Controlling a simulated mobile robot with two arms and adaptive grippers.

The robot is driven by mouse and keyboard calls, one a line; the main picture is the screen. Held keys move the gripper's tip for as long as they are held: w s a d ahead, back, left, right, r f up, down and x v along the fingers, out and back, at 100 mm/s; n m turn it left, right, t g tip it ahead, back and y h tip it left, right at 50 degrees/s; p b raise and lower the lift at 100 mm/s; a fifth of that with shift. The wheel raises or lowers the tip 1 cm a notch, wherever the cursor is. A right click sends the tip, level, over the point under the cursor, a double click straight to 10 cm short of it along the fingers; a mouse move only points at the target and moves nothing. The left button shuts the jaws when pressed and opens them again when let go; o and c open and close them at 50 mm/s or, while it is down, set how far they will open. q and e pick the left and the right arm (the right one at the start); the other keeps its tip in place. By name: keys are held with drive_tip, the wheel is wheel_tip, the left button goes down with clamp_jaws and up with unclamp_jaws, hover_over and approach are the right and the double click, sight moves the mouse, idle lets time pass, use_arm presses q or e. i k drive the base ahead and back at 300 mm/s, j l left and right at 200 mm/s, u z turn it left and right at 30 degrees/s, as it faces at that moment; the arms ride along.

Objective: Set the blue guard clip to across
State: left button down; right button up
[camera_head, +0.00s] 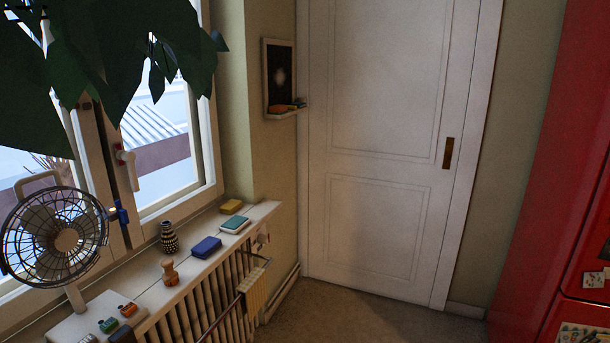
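A blue clip (122,215) shows at the right edge of the round wire guard of a fan (60,237), in front of the white window frame. The clip is small, and I cannot tell clearly which way its lever is turned. The fan stands at the left on the sill, with a pale hub in the middle of its dark cage and a handle on top. Neither of my grippers is in view.
The sill (150,285) over the radiator bears a striped vase (169,237), a wooden figure (170,272), a blue box (206,247), a teal box (235,224) and a yellow one (231,206). Leaves (95,60) hang above the fan. The floor (350,315) before the door is clear.

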sight(122, 215)
drive_tip(key=i+l+u, duration=0.15)
drive_tip(key=u, duration=0.25)
drive_tip(key=i+l+u, duration=0.1)
drive_tip(key=u, duration=0.35)
drive_tip(key=l+u, duration=0.25)
drive_tip(key=u, duration=0.15)
